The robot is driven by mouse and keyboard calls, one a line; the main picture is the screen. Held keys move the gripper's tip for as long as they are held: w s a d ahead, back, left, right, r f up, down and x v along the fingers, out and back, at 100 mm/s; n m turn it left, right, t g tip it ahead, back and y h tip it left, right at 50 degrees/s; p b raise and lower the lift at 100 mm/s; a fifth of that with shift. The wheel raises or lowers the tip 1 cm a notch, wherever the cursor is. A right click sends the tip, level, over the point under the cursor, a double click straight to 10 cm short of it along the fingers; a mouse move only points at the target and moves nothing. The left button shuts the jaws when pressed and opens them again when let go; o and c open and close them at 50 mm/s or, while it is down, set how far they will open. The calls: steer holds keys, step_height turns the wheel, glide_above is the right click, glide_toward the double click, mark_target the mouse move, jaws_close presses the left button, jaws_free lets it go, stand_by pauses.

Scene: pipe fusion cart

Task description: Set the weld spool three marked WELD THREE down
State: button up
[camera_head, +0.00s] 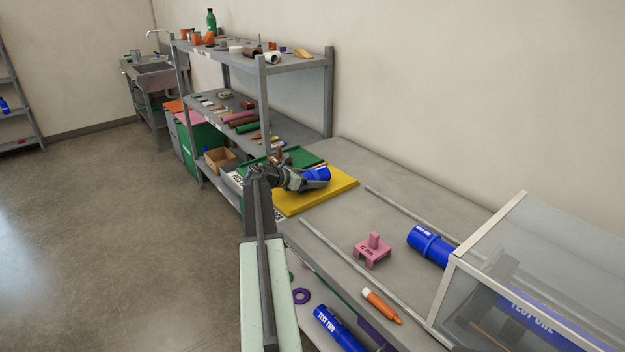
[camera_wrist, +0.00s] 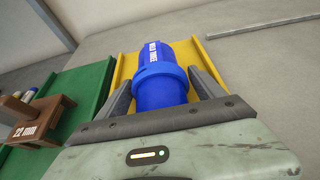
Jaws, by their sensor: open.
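The blue weld spool marked WELD THREE (camera_wrist: 158,75) sits over the yellow mat (camera_wrist: 125,68) in the wrist view, between the fingers of my gripper (camera_wrist: 160,92). The fingers are open, one on each side of the spool. In the head view the spool (camera_head: 318,175) shows at the left end of the bench, partly hidden by my gripper (camera_head: 312,184). The yellow mat (camera_head: 338,190) lies beneath it. I cannot tell for certain whether the spool rests fully on the mat.
A green tray (camera_head: 303,156) adjoins the mat; a brown block marked 22 mm (camera_wrist: 33,120) stands at left. Along the bench are a pink stand (camera_head: 372,250), another blue spool (camera_head: 430,245), an orange marker (camera_head: 382,306) and a clear-sided case (camera_head: 520,270). Shelving (camera_head: 329,95) stands behind.

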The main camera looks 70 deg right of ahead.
steer(key=p+v, duration=0.4)
steer(key=v, duration=0.8)
steer(key=shift+r, duration=0.1)
